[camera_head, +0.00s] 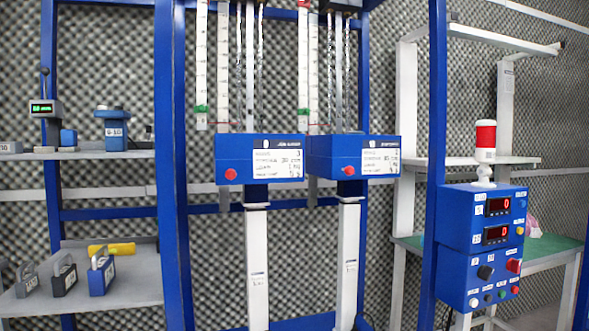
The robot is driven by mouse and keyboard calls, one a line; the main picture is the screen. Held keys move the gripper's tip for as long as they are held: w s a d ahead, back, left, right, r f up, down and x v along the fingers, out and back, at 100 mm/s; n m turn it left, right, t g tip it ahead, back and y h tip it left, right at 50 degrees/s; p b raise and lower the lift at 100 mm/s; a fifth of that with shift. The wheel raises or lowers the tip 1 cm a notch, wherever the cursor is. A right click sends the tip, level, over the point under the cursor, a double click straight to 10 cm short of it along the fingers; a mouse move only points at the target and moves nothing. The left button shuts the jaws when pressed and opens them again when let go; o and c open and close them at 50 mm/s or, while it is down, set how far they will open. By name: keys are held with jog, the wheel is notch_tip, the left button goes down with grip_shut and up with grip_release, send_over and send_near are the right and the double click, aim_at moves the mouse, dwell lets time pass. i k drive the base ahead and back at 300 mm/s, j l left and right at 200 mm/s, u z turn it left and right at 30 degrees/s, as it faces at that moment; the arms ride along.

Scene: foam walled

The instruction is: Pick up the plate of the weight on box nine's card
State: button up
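Two blue boxes with white cards hang side by side on a blue frame: the left box (232,145) and the right box (327,143). Each has a red knob. The small print on the left card (276,164) and the right card (381,161) is too small to read surely, and I cannot tell which box is nine. Several handled weights with white labels stand on the lower left grey shelf: a grey one (27,284), a dark one (64,281) and a blue one (101,279). Their labels are not legible. My gripper is not in view.
A yellow object (112,249) lies behind the weights. The upper left shelf (100,155) holds a blue round device (113,128). Blue uprights (174,200) divide the scene. At right are a blue control box (482,246) with a red-white lamp and a green-topped bench (550,246).

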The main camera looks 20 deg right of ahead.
aim_at(64, 280)
jog(key=i+u, duration=0.25)
jog(key=i, duration=0.2)
jog(key=i+l+u, duration=0.1)
jog(key=i+u, duration=0.15)
jog(key=i, duration=0.15)
jog(key=i+l+u, duration=0.25)
jog(key=i, duration=0.2)
jog(key=i+l+u, duration=0.25)
jog(key=i, duration=0.15)
